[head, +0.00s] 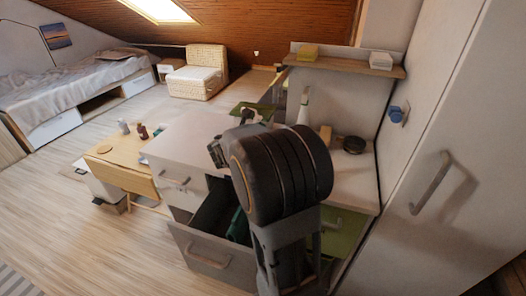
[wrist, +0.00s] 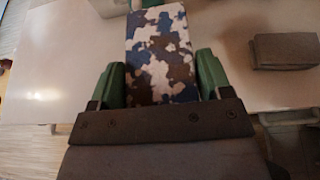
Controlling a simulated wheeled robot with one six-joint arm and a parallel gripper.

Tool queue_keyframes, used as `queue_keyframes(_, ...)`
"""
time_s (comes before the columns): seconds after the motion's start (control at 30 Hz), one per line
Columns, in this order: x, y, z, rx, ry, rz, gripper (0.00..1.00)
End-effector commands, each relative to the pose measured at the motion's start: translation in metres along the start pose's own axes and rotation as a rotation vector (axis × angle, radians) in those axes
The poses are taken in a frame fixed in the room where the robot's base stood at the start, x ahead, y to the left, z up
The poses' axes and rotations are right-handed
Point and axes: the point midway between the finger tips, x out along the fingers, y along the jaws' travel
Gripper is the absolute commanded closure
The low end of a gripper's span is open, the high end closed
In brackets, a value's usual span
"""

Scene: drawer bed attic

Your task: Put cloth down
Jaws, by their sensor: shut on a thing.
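The cloth (wrist: 160,50) is a folded rectangle with a blue, brown and white camouflage pattern. In the wrist view it sits between the two green fingers of my gripper (wrist: 160,80), which is shut on it. The cloth's far end reaches past the fingertips, over a pale counter surface (wrist: 60,70). I cannot tell whether it touches that surface. In the head view my gripper (head: 216,152) is by the white counter top (head: 190,130), largely hidden by my arm, and the cloth cannot be made out there.
A grey-brown block (wrist: 285,51) lies on the surface at the right of the wrist view. An open drawer (head: 212,250) juts out below the counter. A small wooden table (head: 122,160) with bottles stands left. A shelf (head: 345,63) and tall cabinet (head: 460,150) are at right.

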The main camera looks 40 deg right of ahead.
Motion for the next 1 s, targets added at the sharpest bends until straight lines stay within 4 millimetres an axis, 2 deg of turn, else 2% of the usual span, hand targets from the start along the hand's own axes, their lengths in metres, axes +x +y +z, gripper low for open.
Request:
queue_keyframes(0.37, 0.089, -0.045, -0.005, 0.004, 0.003, -0.020, 0.55)
queue_keyframes(0.5, 0.115, -0.052, -0.022, 0.002, 0.003, -0.016, 0.55)
queue_keyframes(0.7, 0.135, -0.058, -0.033, 0.003, 0.001, -0.014, 0.55)
queue_keyframes(0.87, 0.141, -0.060, -0.036, 0.004, 0.000, -0.014, 0.55)
queue_keyframes(1.0, 0.153, -0.064, -0.049, 0.001, 0.003, -0.014, 0.55)
